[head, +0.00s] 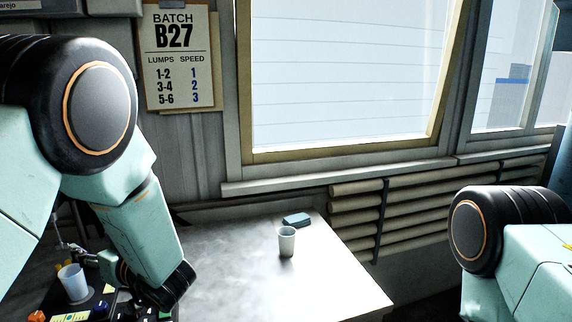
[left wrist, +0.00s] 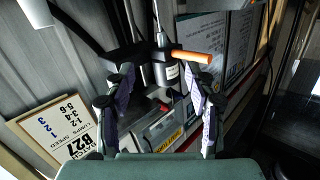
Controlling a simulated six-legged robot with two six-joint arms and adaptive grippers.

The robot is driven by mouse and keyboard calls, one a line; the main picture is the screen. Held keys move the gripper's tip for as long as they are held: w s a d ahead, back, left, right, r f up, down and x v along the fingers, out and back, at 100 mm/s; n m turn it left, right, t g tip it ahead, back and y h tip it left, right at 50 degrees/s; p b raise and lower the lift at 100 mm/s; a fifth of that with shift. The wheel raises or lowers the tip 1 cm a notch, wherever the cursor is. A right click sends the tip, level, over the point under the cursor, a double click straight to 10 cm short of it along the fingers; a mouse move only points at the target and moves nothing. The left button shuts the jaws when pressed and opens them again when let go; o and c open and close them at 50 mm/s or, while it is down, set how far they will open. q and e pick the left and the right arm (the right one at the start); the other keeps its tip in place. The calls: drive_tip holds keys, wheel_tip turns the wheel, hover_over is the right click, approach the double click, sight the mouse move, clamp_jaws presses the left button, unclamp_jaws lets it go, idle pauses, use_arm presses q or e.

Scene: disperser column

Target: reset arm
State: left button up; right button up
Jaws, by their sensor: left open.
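My left gripper (left wrist: 165,78) is open in the left wrist view, with its two fingers spread apart. I see nothing held in it. Behind the gap stands a disperser-like device with a dark arm, a grey cylinder (left wrist: 165,68) and an orange-ended bar (left wrist: 192,56). In the head view my left arm comes in from the left and bends down towards the lower left. Its fingers are hard to make out there. My right arm shows only partly at the lower right, and its gripper is out of the picture.
A white table (head: 235,265) bears a pale cup (head: 286,242) and a blue-grey block (head: 297,220). Another white cup (head: 74,283) stands among small coloured items at lower left. A batch sign (head: 178,58) hangs beside the window (head: 345,75). The table's front is clear.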

use_arm(q)
drive_tip(key=s+d+f+m+h, duration=0.2)
drive_tip(key=s+f+h, duration=0.15)
drive_tip(key=f, duration=0.45)
drive_tip(key=s+d+f+m+g+h, duration=0.1)
drive_tip(key=s+d+f+m+h, duration=0.2)
drive_tip(key=f, duration=0.4)
drive_tip(key=s+d+f+m+h, duration=0.15)
drive_tip(key=s+f, duration=0.25)
drive_tip(key=f, duration=0.4)
drive_tip(key=s+d+f+m+g+h, duration=0.1)
drive_tip(key=s+d+f+g+h, duration=0.15)
drive_tip(key=s, duration=0.65)
drive_tip(key=s+d+f+m+g+h, duration=0.1)
drive_tip(key=s+d+f+g+h, duration=0.15)
drive_tip(key=s, duration=0.55)
drive_tip(key=s+d+f+m+g+h, duration=0.2)
drive_tip(key=s+d+f, duration=0.2)
drive_tip(key=s, duration=0.5)
wheel_tip(320, 180, down, 14)
drive_tip(key=b, duration=1.4)
drive_tip(key=shift+w+a+r, duration=0.15)
drive_tip(key=shift+w+a, duration=0.2)
drive_tip(key=shift+w, duration=0.1)
use_arm(e)
wheel_tip(320, 180, down, 15)
drive_tip(key=shift+w+r, duration=0.2)
drive_tip(key=shift+w, duration=0.25)
use_arm(q)
drive_tip(key=shift+n, duration=0.25)
